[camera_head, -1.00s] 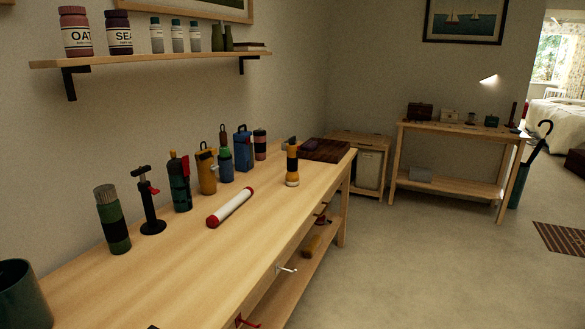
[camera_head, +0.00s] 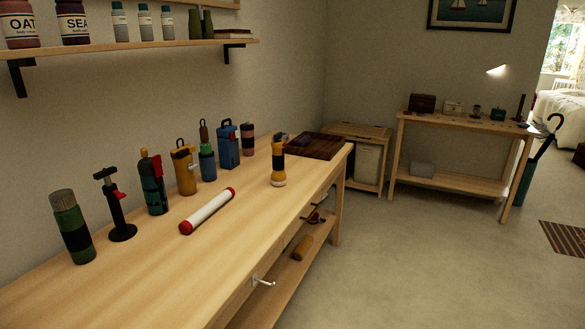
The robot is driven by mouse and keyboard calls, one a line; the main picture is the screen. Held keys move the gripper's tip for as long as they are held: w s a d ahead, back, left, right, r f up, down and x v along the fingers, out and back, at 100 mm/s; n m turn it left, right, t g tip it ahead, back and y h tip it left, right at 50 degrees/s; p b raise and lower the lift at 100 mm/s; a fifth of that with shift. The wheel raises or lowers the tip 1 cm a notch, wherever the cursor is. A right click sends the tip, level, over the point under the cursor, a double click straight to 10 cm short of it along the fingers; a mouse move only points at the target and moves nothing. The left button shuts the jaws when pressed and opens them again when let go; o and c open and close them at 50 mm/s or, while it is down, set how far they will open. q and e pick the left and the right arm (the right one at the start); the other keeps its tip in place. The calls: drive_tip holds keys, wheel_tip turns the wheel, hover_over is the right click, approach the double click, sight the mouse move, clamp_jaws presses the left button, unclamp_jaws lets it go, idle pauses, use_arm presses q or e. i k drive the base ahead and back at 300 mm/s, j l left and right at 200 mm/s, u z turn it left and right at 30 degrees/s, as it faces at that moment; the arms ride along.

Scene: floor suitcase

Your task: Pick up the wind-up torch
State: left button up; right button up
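Several torch-like and lantern-like things stand on the wooden bench (camera_head: 150,265), and I cannot tell for sure which one is the wind-up torch. A yellow-orange torch with a black band (camera_head: 278,165) stands upright near the bench's right edge. In the row by the wall are a yellow body with a top loop (camera_head: 185,172), a dark green one with a red side part (camera_head: 154,187), a blue-green one (camera_head: 207,163), a blue one with a handle (camera_head: 228,148) and a dark green ribbed cylinder (camera_head: 73,230). Neither of my grippers is in view.
A white tube with red ends (camera_head: 208,211) lies on the bench in front of the row. A black stand with a red lever (camera_head: 117,208) is beside the green cylinder. A dark wooden board (camera_head: 315,147) lies at the far end. Open floor (camera_head: 420,260) is to the right.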

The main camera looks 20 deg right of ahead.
sight(278, 177)
drive_tip(key=i+l+z, duration=0.15)
drive_tip(key=i+l, duration=0.15)
drive_tip(key=l, duration=0.3)
drive_tip(key=i+l+z, duration=0.1)
drive_tip(key=i+l, duration=0.2)
drive_tip(key=l, duration=0.25)
drive_tip(key=i+l+z, duration=0.15)
drive_tip(key=i+l, duration=0.2)
drive_tip(key=l, duration=0.2)
drive_tip(key=i+l+z, duration=0.15)
drive_tip(key=i+l, duration=0.2)
drive_tip(key=l, duration=0.15)
